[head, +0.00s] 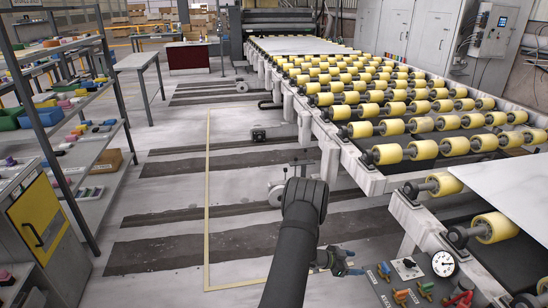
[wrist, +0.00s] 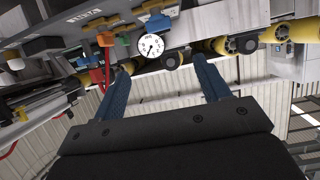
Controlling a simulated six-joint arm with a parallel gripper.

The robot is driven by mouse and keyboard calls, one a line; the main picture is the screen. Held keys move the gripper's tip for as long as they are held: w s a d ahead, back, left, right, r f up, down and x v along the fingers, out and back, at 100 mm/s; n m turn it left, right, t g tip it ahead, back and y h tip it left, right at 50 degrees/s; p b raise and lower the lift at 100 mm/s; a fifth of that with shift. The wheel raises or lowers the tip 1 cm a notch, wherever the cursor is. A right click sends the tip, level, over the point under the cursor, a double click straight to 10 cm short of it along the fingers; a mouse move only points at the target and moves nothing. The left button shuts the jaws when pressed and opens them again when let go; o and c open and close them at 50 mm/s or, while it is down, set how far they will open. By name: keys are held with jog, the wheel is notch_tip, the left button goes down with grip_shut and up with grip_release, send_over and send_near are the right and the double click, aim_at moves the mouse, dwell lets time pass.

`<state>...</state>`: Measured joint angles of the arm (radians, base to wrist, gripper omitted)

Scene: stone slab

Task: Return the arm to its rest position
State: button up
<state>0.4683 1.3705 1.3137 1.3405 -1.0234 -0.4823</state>
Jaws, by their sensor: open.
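My arm rises from the bottom middle of the head view, bends at a dark elbow, and its lower part is hidden behind my own link. My gripper (head: 354,262) shows just right of the arm, left of a small bench with parts on it. In the wrist view my gripper (wrist: 162,72) has its two blue fingers spread wide apart. Nothing is between the fingers. A round white dial gauge (wrist: 152,46) appears beyond the gap, apart from the fingers.
The dial gauge (head: 444,263), a switch box (head: 408,268), an orange block (head: 401,296) and a red clamp (head: 460,297) sit on the bench at lower right. A yellow-roller conveyor (head: 400,110) runs behind. Shelving (head: 90,100) stands left. Open floor (head: 165,210) lies between.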

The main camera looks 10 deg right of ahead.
aim_at(386, 267)
jog(key=x, duration=1.7)
jog(key=shift+d+f, duration=0.15)
jog(key=shift+f, duration=0.05)
jog(key=v, duration=1.7)
jog(key=x, duration=1.7)
jog(key=shift+s, duration=0.1)
jog(key=shift+n+t+y, duration=0.5)
jog(key=shift+n+t, duration=1.7)
jog(key=shift+t, duration=0.3)
jog(key=shift+n+t+y, duration=0.4)
jog(key=shift+n+t, duration=0.3)
jog(key=shift+n+t+y, duration=2.3)
jog(key=shift+n+t, duration=0.2)
jog(key=shift+n, duration=0.4)
